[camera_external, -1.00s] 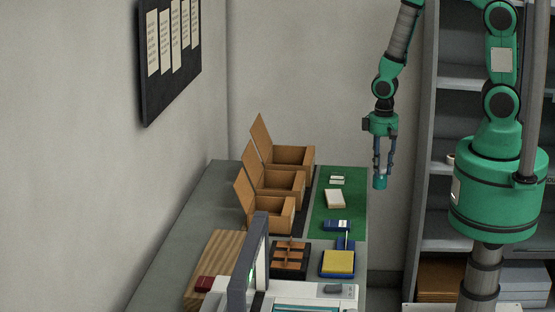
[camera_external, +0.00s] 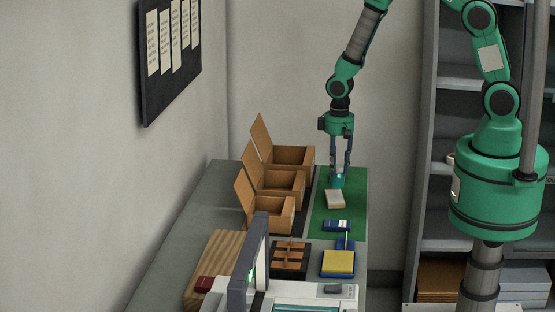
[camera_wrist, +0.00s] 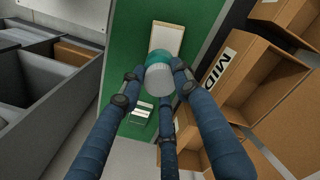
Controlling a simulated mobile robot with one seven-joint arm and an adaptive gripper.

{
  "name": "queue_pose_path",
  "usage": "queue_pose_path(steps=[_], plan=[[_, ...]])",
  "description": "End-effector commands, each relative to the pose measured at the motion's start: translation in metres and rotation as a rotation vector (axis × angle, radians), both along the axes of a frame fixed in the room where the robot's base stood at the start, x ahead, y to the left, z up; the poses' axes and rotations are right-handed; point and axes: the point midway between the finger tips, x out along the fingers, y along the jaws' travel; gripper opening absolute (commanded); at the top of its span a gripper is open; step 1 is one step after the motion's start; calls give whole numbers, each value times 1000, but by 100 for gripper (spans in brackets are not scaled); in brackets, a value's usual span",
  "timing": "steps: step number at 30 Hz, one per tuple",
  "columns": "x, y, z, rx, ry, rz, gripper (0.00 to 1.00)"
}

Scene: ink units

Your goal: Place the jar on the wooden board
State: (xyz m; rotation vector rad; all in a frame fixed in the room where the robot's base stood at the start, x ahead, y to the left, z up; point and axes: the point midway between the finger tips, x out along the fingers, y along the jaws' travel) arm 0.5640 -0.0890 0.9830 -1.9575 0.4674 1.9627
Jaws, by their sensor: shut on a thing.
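My gripper (camera_external: 339,178) is shut on a small jar (camera_external: 337,182) with a teal part and a pale grey-white part. In the wrist view the jar (camera_wrist: 159,75) sits between the fingertips, above the green mat (camera_wrist: 157,18). The external view shows it over the far part of the green mat (camera_external: 322,217), just beyond a white pad. I cannot tell its exact height above the mat. The wooden board (camera_external: 217,258) lies at the near left of the counter, well away from my gripper and partly hidden behind a grey upright panel.
Several open cardboard boxes (camera_external: 275,181) stand left of the mat. A grey panel (camera_external: 249,268) stands upright in front.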

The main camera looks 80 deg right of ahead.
Motion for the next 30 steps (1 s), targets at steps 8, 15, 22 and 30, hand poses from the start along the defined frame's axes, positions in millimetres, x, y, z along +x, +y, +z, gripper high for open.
queue_pose_path(steps=[8, 15, 22, 30], plan=[[7, -1, 0, 0, -1, 0, 0], [6, -1, -2, 0, 0, 0, 0], [5, -1, -21, 1, 2, 0, 0], [6, -1, -35, 0, 0, 0, 0]])
